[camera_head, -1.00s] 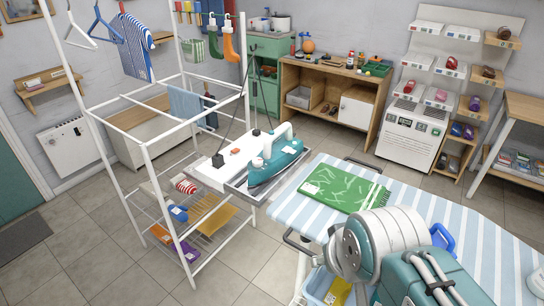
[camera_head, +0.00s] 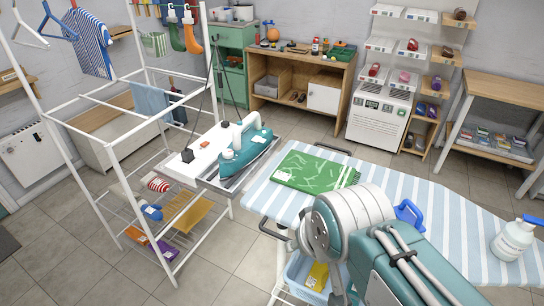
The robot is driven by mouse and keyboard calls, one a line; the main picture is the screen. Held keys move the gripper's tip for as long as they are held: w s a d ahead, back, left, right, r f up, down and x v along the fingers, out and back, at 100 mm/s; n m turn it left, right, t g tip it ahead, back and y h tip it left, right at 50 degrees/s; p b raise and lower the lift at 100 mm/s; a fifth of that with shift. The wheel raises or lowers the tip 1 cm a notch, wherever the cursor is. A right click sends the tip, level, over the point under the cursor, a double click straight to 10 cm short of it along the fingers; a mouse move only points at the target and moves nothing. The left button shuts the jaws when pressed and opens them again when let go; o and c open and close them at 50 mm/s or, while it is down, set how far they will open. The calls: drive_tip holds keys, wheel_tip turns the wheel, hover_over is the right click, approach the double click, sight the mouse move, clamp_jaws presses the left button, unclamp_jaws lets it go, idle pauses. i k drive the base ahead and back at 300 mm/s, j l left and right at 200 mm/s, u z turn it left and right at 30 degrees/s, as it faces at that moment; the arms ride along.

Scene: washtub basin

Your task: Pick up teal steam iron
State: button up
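The teal steam iron (camera_head: 248,152) with a white handle rests on a white and grey iron stand (camera_head: 196,160) at the left end of the ironing board. A dark cord rises from the stand area. My arm fills the lower right foreground, over the board, and is well apart from the iron. My gripper does not show in the picture, so its fingers cannot be seen.
The striped ironing board (camera_head: 412,205) bears a folded green cloth (camera_head: 316,170) and a white spray bottle (camera_head: 514,238). A white drying rack (camera_head: 118,152) stands left of the iron. A blue basket (camera_head: 300,268) sits beneath the board. Tiled floor is open behind.

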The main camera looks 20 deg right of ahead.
sight(246, 151)
drive_tip(key=j, duration=0.5)
drive_tip(key=k+j+z, duration=0.15)
drive_tip(key=j, duration=0.4)
drive_tip(key=i+j+z, duration=0.1)
drive_tip(key=i+j, duration=0.3)
drive_tip(key=i+j+z, duration=0.1)
drive_tip(key=i+j, duration=0.3)
drive_tip(key=j, duration=0.15)
drive_tip(key=i+j, duration=0.1)
drive_tip(key=i, duration=0.25)
drive_tip(key=i+z, duration=0.1)
drive_tip(key=i, duration=0.25)
